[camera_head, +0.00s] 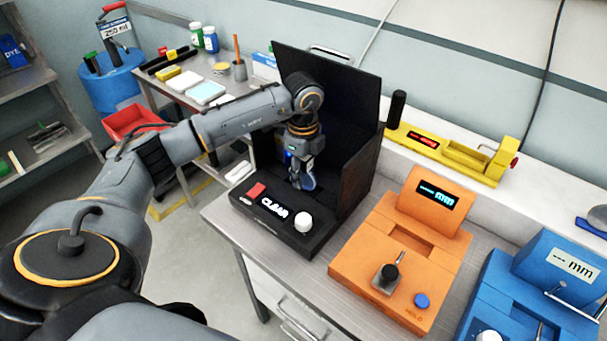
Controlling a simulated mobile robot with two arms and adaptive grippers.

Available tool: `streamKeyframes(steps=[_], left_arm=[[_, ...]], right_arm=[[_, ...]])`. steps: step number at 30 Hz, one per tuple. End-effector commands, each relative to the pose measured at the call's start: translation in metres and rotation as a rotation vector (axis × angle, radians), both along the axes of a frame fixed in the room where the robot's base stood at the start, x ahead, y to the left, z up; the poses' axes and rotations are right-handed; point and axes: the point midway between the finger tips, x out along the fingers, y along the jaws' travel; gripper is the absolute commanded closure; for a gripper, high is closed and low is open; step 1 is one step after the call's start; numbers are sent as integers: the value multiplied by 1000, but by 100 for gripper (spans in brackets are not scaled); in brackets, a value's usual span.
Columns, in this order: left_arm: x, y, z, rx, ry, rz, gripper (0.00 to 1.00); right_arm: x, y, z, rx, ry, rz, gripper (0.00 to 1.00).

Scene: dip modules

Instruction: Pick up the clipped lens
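My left gripper (299,171) points down inside the open black device, which has a tall back panel and a front panel reading CLEAR. A small pale-blue rounded thing (309,182), which looks like the lens, shows right at the fingertips. It is too small to tell whether the fingers are closed on it or only beside it. Any clip on it cannot be made out. My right gripper is not in view.
The black device (279,222) stands on a metal bench, its side wall close to my gripper. An orange gauge (362,262), a blue gauge (500,309) and a yellow tool (446,152) stand to its right. A red bin (133,121) and a cluttered table lie behind my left arm.

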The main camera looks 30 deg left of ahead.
Motion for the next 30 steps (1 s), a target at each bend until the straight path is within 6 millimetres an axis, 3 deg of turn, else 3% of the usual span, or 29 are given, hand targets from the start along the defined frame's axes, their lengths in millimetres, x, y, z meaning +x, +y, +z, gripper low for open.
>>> streamKeyframes(steps=[9,14,15,30], left_arm=[[0,0,-6,0,0,0,66],[0,0,-6,0,0,0,99],[0,0,-6,0,0,0,100],[0,0,-6,0,0,0,100]], right_arm=[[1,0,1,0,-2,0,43],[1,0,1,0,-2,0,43],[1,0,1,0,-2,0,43],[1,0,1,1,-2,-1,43]])
